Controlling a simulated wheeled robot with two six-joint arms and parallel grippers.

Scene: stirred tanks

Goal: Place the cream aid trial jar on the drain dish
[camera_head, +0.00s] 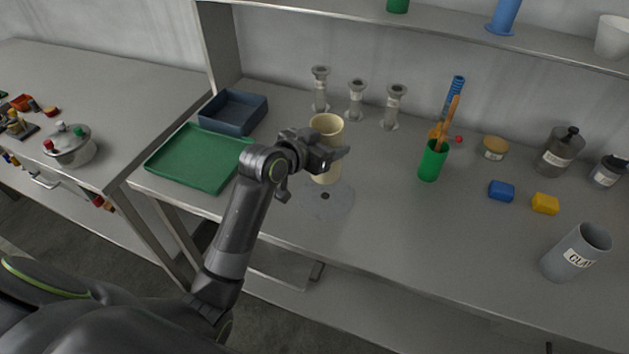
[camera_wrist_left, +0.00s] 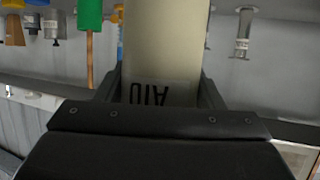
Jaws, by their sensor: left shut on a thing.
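The cream aid trial jar (camera_head: 327,124) is upright in the head view, with my left gripper (camera_head: 325,158) shut around its middle. In the left wrist view the jar (camera_wrist_left: 162,45) fills the space between the fingers, and its label with the letters AID (camera_wrist_left: 150,94) appears upside down. The drain dish, a flat grey round disc (camera_head: 327,205) with a dark centre, lies on the bench just below the jar in the picture. The jar's foot overlaps the dish's back edge in view; I cannot tell whether they touch. My right gripper is not in view.
A green tray (camera_head: 198,158) and a blue-grey bin (camera_head: 232,112) are to the left. Several grey flanged stands (camera_head: 357,100) are behind the jar. A green cup with wooden tools (camera_head: 433,160) stands to the right. The bench front right of the dish is clear.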

